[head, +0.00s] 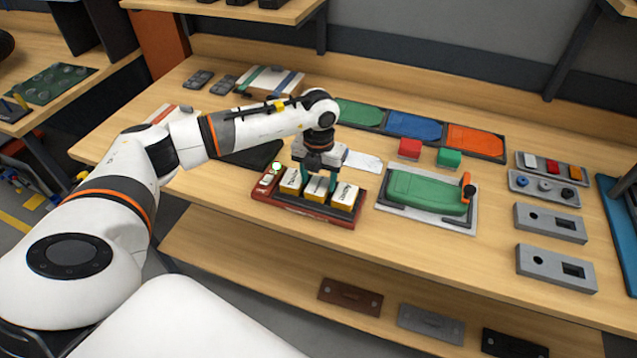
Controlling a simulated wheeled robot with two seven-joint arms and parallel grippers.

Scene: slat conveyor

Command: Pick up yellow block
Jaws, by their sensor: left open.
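A dark red tray (302,213) on the wooden table holds three blocks in a row. The left block (290,183) has a white top. The middle block (315,193) and the right block (344,197) have white tops and yellow sides. Whether the fingers touch the block cannot be told. My right gripper is not in view.
A green part with an orange lever (428,192) sits on a plate right of the tray. A red block (409,149) and a green block (449,158) lie behind. Grey fixtures (555,267) stand at the right. Wood in front of the tray is clear.

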